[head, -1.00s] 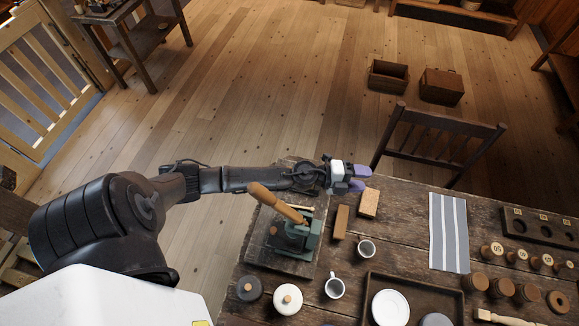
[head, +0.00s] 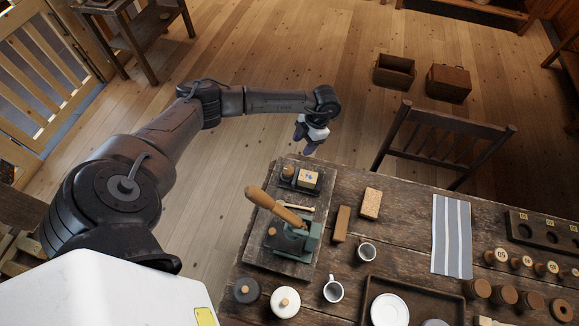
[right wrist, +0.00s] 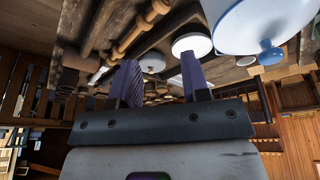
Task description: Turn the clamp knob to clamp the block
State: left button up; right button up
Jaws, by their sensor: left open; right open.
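A small dark clamp fixture (head: 289,186) sits at the far end of a dark board in the head view. A light wooden block (head: 308,179) with a dark mark on top sits in it at its right. A round brown wooden knob (head: 288,172) is at its left. Whether the jaw touches the block is too small to tell. My left gripper (head: 304,141) has purple fingers. It is open and empty, beyond and above the fixture, apart from the knob. My right gripper (right wrist: 160,65) is open and empty in the right wrist view; it is not in the head view.
A green lever press (head: 293,240) with a wooden handle stands just nearer than the fixture. Two blocks, two mugs (head: 333,289), a tray (head: 452,301) and several spools lie to the right. A chair (head: 440,140) stands behind the table.

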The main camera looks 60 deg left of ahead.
aim_at(289, 169)
pick_arm(q)
jog(key=x, duration=1.2)
jog(key=shift+s+a+r+p, duration=0.1)
jog(key=shift+p, duration=0.2)
jog(key=shift+x, duration=0.85)
jog(key=c, duration=0.6)
